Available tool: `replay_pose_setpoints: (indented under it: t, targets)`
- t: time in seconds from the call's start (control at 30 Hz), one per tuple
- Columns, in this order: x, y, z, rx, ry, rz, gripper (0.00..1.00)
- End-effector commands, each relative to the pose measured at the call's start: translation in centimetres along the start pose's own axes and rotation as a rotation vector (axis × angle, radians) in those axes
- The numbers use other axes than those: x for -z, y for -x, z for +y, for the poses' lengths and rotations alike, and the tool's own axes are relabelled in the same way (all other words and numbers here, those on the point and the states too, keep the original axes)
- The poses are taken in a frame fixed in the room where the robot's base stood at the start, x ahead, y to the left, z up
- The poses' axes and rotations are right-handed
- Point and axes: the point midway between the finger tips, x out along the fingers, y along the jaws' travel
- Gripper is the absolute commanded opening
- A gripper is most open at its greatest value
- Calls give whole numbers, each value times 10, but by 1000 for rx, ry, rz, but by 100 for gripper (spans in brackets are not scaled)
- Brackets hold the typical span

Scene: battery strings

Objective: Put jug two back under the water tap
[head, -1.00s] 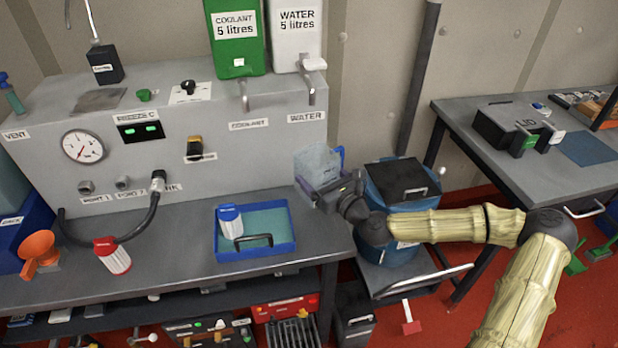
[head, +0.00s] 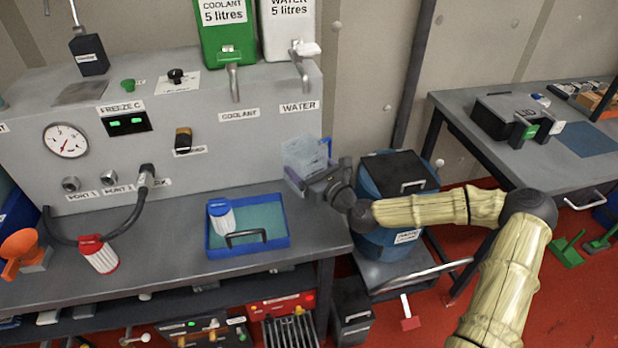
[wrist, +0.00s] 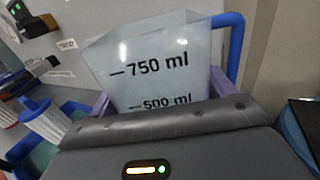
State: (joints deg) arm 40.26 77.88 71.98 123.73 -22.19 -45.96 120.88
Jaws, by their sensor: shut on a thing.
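A clear jug (head: 306,158) with a blue handle is held by my gripper (head: 314,182) near the right end of the bench. In the wrist view the jug (wrist: 150,65) shows 750 ml and 500 ml marks and a blue handle at right. The gripper is shut on it; the fingertips are mostly hidden behind the gripper's body. I cannot read a number on the jug. The water tap (head: 304,66) hangs under the white water tank (head: 288,25), above and slightly left of the jug. The WATER label (head: 299,107) is on the panel below the tap.
A blue tray (head: 248,247) with a blue-capped white bottle (head: 221,216) sits on the bench left of the jug. The coolant tap (head: 235,82) is left of the water tap. A blue drum (head: 400,240) stands right of the bench, beneath my arm.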

Motion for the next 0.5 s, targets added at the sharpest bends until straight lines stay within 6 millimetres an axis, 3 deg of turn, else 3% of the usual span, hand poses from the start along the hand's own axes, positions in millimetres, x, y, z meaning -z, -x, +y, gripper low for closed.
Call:
replay_pose_setpoints:
  t: [0.13, 0.4, 0.5]
  targets:
    - [3, 2, -4, 7, 0, 0, 45]
    - [37, 4, -10, 17, 2, 0, 45]
    - [40, 3, -11, 19, 3, -1, 45]
